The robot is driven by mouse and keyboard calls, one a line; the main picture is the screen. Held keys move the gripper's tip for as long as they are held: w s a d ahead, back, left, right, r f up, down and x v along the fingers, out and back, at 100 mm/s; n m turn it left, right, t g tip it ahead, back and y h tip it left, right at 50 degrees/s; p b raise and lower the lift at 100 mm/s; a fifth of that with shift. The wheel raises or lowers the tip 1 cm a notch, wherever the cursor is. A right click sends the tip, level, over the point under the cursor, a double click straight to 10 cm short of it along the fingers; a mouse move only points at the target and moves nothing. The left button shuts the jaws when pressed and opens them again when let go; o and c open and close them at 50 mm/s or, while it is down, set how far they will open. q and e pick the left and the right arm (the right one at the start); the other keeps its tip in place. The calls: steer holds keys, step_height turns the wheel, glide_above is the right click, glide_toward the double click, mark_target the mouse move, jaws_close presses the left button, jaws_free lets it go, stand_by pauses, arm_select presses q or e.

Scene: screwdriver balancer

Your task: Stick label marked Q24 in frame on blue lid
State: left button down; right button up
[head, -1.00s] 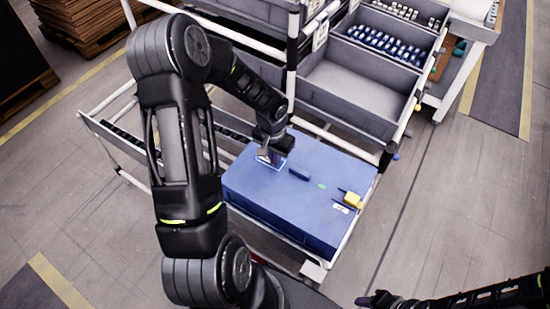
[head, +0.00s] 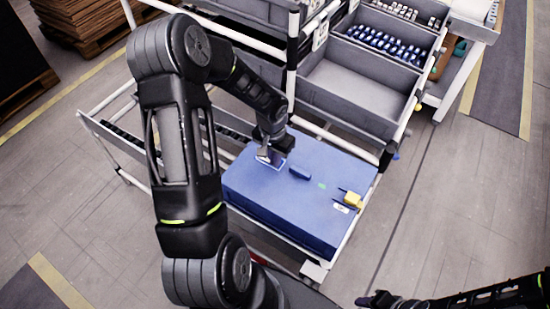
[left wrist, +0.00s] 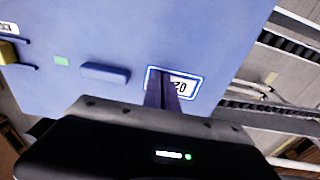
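The blue lid (head: 290,200) lies flat on the cart. A white-edged frame (left wrist: 203,80) sits on the lid, and a white label (left wrist: 184,85) with dark, partly hidden characters lies in it, upside down in the left wrist view. My left gripper (left wrist: 163,88) points down at the frame, its fingers close together and covering part of the label; they look shut. In the head view, my left gripper (head: 268,152) is at the lid's far left part. My right gripper (head: 376,299) is at the bottom right, away from the lid; its opening is unclear.
A blue raised handle (head: 300,172), a small green patch (head: 322,185) and a yellow object (head: 352,199) with dark prongs are on the lid. A white tag (head: 341,208) lies beside the yellow object. Grey bins (head: 355,90) stand behind, some holding several small parts.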

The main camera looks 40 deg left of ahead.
arm_select(q)
steer(key=shift+s+f, duration=0.1)
stand_by(0.7)
steer(key=c, duration=1.6)
jaws_free()
step_height(320, 180, up, 8)
steer(key=shift+s+b, duration=0.25)
steer(key=shift+b, duration=0.15)
steer(key=shift+f, duration=0.1)
